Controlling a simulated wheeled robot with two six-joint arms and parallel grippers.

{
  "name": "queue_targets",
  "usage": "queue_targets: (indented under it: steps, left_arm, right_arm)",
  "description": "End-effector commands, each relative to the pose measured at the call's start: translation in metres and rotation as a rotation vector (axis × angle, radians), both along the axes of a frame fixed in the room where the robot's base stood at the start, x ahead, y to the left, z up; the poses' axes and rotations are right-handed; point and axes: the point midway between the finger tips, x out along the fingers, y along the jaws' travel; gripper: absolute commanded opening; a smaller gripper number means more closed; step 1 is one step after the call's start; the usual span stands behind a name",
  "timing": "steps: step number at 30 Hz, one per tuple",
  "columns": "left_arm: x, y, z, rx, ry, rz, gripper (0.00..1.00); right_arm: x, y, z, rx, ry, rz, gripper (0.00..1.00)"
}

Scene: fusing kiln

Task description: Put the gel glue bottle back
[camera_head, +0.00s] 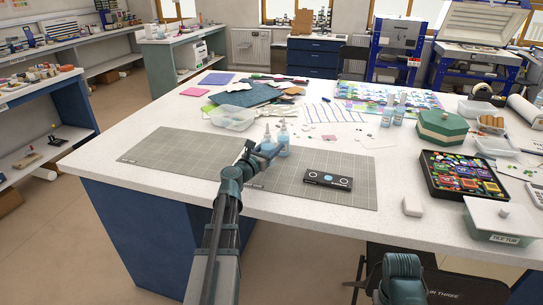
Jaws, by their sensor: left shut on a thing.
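My left gripper (266,152) is over the grey cutting mat on the worktable, shut on a small clear bottle with a pale blue label, which I take as the gel glue bottle (284,139). The fingers partly hide its lower part. A second narrow bottle tip (267,132) shows just left of it, close behind the gripper. Two similar pale bottles (386,112) stand together further back on the right. Label text is too small to read. My right gripper is out of view; only part of that arm shows at the bottom right.
A black device (328,180) lies on the cutting mat (190,157). A clear tub (233,119) stands behind it. On the right are a green box (441,127), a black tray of coloured pieces (432,184) and a lidded tub (498,220). The table's front left is clear.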

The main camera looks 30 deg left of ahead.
Motion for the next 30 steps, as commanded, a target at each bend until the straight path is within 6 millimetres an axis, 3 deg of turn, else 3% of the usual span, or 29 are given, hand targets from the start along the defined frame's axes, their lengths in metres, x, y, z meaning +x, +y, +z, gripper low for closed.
queue_targets:
  steps: [1, 6, 18, 19, 24, 30]
  left_arm:
    - [0.000, 0.000, -0.012, 0.000, 0.000, 0.000, 0.39]
    - [0.000, 0.000, -0.028, 0.000, 0.000, 0.000, 0.39]
    - [0.000, 0.000, -0.030, 0.000, 0.000, 0.000, 0.39]
    - [0.000, 0.000, -0.030, 0.000, 0.000, 0.000, 0.58]
    - [0.000, 0.000, -0.029, 0.000, 0.000, 0.000, 0.86]
    - [0.000, 0.000, -0.029, 0.000, 0.000, 0.000, 0.86]
  right_arm:
    - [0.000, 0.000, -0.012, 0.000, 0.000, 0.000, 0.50]
    - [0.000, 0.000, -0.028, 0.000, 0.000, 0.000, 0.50]
    - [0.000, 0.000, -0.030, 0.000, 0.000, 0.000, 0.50]
    - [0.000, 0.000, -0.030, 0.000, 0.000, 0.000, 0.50]
    - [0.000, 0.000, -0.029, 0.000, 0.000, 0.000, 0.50]
    - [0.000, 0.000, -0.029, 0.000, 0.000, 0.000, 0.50]
